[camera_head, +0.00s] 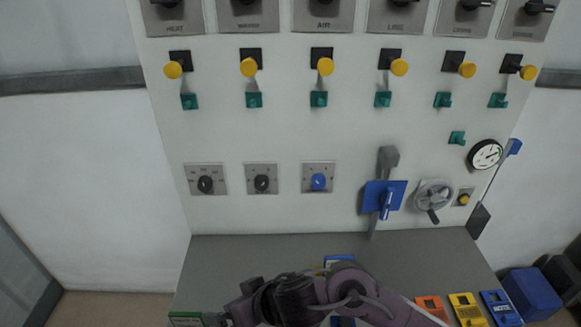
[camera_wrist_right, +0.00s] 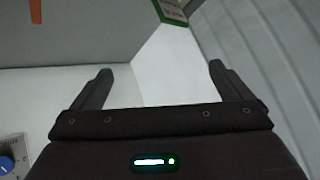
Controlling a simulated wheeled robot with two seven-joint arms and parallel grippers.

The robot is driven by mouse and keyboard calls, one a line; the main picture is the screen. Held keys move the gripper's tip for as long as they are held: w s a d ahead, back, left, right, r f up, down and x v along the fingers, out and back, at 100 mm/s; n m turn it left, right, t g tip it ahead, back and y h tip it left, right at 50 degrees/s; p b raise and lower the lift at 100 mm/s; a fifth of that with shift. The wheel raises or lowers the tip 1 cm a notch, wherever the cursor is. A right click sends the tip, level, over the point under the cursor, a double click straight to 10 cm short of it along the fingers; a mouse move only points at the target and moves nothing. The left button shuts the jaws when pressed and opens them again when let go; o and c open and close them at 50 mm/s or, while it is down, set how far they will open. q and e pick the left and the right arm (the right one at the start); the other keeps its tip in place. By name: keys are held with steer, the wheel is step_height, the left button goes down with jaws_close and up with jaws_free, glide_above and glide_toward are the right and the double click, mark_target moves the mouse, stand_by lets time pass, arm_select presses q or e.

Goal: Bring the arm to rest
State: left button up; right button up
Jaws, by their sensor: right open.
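My right arm, purple and dark, crosses the bottom of the head view above the grey shelf (camera_head: 420,260). In the right wrist view my right gripper (camera_wrist_right: 158,82) is open. Its two dark fingers stand wide apart with nothing between them. Beyond them are pale panel and wall surfaces. In the head view I cannot make out its fingertips. My left gripper is not in view.
Above the shelf is a white panel (camera_head: 300,130) with yellow knobs, green pieces, dials and a blue lever plate (camera_head: 376,197). Orange (camera_head: 432,307), yellow (camera_head: 467,309) and blue (camera_head: 500,307) blocks lie at the shelf's right. A green-edged object (camera_head: 186,319) lies at its left.

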steer(key=w+d+r+m+t+h, duration=0.1)
steer(key=d+r+m+t+h, duration=0.2)
steer(key=d, duration=1.1)
steer(key=s+d+f+m+g+h, duration=0.1)
steer(key=s+d+f+h, duration=0.15)
steer(key=d, duration=0.25)
steer(key=s+d+f+g+h, duration=0.1)
steer(key=s+d+f+g, duration=0.1)
steer(key=s+d, duration=0.3)
steer(key=s+d+f+m+g+h, duration=0.1)
steer(key=s+d+f, duration=0.2)
steer(key=d, duration=0.3)
step_height(320, 180, down, 33)
steer(key=s+g+b, duration=0.1)
steer(key=s+b, duration=0.1)
steer(key=b, duration=0.1)
steer(key=s+d+f+g+b, duration=0.1)
steer(key=s+d+f+b, duration=0.1)
steer(key=s+f, duration=1.7)
steer(key=shift+s+d+f+b, duration=0.15)
steer(key=shift+d+f+b, duration=0.25)
steer(key=shift+d, duration=0.3)
